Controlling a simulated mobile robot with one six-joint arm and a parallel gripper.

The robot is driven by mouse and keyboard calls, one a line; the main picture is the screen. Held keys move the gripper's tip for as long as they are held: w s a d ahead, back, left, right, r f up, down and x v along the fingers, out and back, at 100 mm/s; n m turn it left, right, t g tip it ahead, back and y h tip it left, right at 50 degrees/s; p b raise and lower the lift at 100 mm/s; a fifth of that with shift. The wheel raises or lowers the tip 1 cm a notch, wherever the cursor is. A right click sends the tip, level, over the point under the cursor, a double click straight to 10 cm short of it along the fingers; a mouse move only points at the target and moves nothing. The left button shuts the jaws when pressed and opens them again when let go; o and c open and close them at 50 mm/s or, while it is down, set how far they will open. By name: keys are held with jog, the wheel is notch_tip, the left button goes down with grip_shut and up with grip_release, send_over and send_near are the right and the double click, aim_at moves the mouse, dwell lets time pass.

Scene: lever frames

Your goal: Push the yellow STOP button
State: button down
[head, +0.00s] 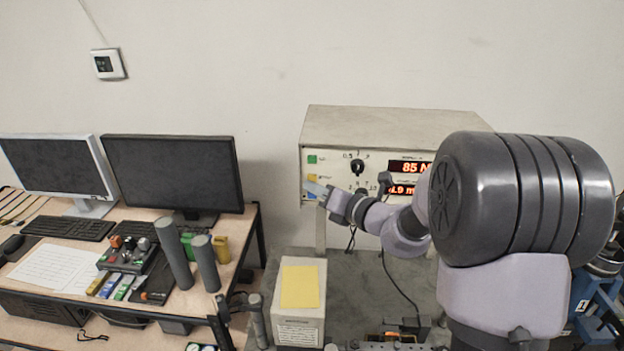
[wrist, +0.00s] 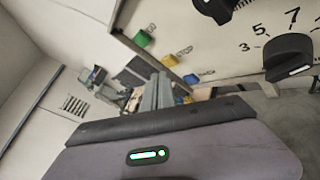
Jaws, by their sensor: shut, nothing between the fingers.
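The yellow button (head: 312,178) is on the left side of the beige instrument's front panel, between a green button (head: 312,160) above and a blue one (head: 308,194) below. In the wrist view the yellow button (wrist: 168,61) sits just beyond the fingertips, with the green button (wrist: 143,38) to its upper left and the blue button (wrist: 191,79) to its lower right. My gripper (head: 316,187) is shut and empty, close to the panel near the yellow and blue buttons. Its fingers also show in the wrist view (wrist: 161,84). I cannot tell whether they touch the yellow button.
The instrument (head: 390,125) has black knobs (head: 358,168) and red displays right of the buttons. My arm hides its right part. A light box with a yellow note (head: 299,287) stands in front. A desk with monitors (head: 175,172) and tools stands at left.

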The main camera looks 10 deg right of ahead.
jog(key=shift+w, duration=0.15)
dwell(0.7)
jog(key=shift+w+d, duration=0.1)
jog(key=shift+w, duration=0.2)
jog(key=shift+w+d+p, duration=0.1)
jog(key=shift+w+p, duration=0.2)
dwell(0.6)
jog(key=shift+s, duration=0.1)
jog(key=shift+s+a, duration=0.2)
jog(key=shift+s, duration=0.45)
jog(key=s, duration=0.1)
jog(key=s+a+b, duration=0.1)
jog(key=s, duration=0.2)
jog(key=shift+s+a, duration=0.3)
jog(key=shift+s, duration=0.1)
dwell(1.1)
